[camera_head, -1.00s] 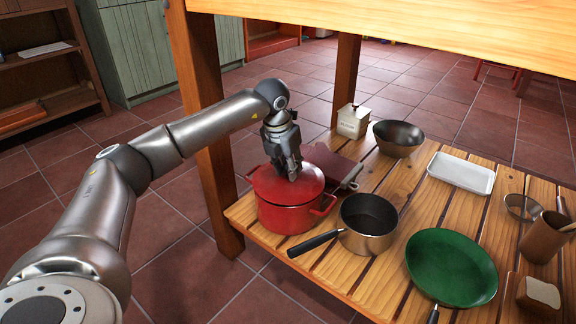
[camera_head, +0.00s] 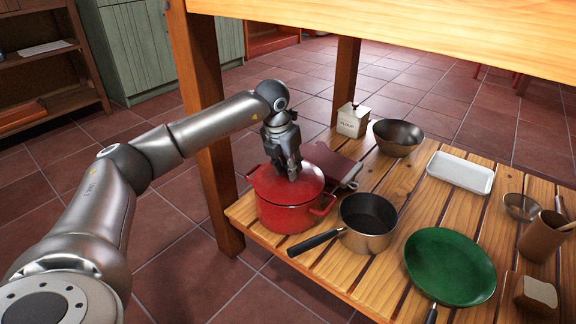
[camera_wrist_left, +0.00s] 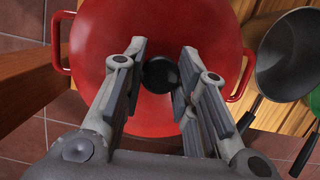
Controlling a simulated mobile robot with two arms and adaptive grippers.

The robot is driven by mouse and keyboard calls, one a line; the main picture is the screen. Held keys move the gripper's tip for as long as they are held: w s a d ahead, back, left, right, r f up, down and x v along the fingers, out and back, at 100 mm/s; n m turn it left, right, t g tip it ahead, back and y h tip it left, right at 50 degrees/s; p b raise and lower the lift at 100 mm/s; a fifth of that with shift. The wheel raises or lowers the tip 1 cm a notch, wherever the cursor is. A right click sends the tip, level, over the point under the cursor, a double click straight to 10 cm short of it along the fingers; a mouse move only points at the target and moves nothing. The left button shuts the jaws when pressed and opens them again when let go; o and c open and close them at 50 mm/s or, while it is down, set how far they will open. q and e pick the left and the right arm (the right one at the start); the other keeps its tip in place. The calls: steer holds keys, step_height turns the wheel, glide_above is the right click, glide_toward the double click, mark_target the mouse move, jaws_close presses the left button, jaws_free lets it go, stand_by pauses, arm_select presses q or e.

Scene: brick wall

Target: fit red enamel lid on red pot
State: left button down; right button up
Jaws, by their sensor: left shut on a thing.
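The red pot (camera_head: 284,218) stands at the left end of the slatted wooden shelf, with side handles. The red lid (camera_head: 263,182) sits level over the pot's mouth; whether it is fully seated all round I cannot tell. My left gripper (camera_head: 292,174) comes down from above and is shut on the lid's black knob (camera_wrist_left: 160,75). In the left wrist view the two fingers stand on either side of the knob, and the lid (camera_wrist_left: 98,38) fills the middle. The pot's far rim is hidden. My right gripper is not in view.
A saucepan (camera_head: 367,213) stands close right of the pot, its handle pointing left. A dark red book-like thing (camera_head: 330,160) lies behind the pot. A table leg (camera_head: 203,90) rises close to its left. A green pan (camera_head: 450,266), a bowl (camera_head: 398,137) and a white tray (camera_head: 461,172) are farther right.

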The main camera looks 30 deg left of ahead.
arm_select(q)
steer(key=shift+f, duration=0.45)
stand_by(0.3)
steer(key=c, duration=1.1)
jaws_free()
steer(key=v, duration=1.2)
